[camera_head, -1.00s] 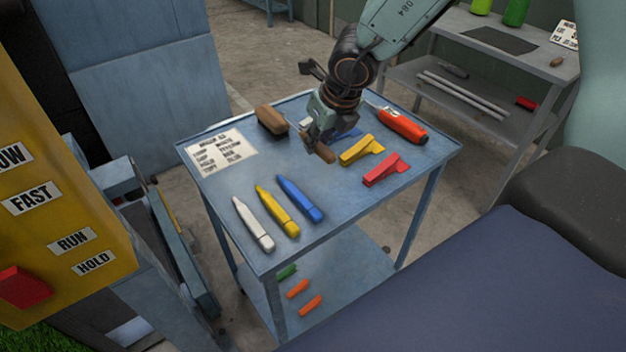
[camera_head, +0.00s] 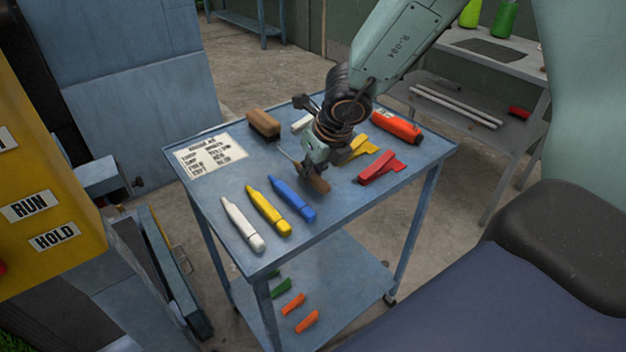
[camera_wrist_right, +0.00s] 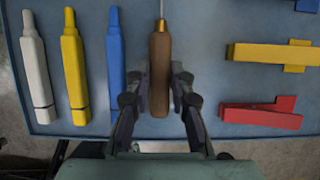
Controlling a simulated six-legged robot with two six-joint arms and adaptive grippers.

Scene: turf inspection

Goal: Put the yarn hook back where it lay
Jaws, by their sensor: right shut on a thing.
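The yarn hook has a brown wooden handle (camera_wrist_right: 160,75), a brass collar and a thin metal shank. My right gripper (camera_wrist_right: 160,92) is shut on the handle, with one finger on each side. In the head view the handle end (camera_head: 318,184) shows below my right gripper (camera_head: 314,172), over the blue trolley top (camera_head: 240,245), to the right of the blue marker. The shank points away toward the back left. I cannot tell whether the hook touches the trolley top. My left gripper is not in view.
White (camera_head: 242,224), yellow (camera_head: 268,210) and blue (camera_head: 292,199) markers lie left of the hook. Red (camera_head: 380,168) and yellow (camera_head: 358,146) clips, an orange tool (camera_head: 397,127), a brush (camera_head: 263,124) and a printed card (camera_head: 210,155) also lie on top. The front right top is clear.

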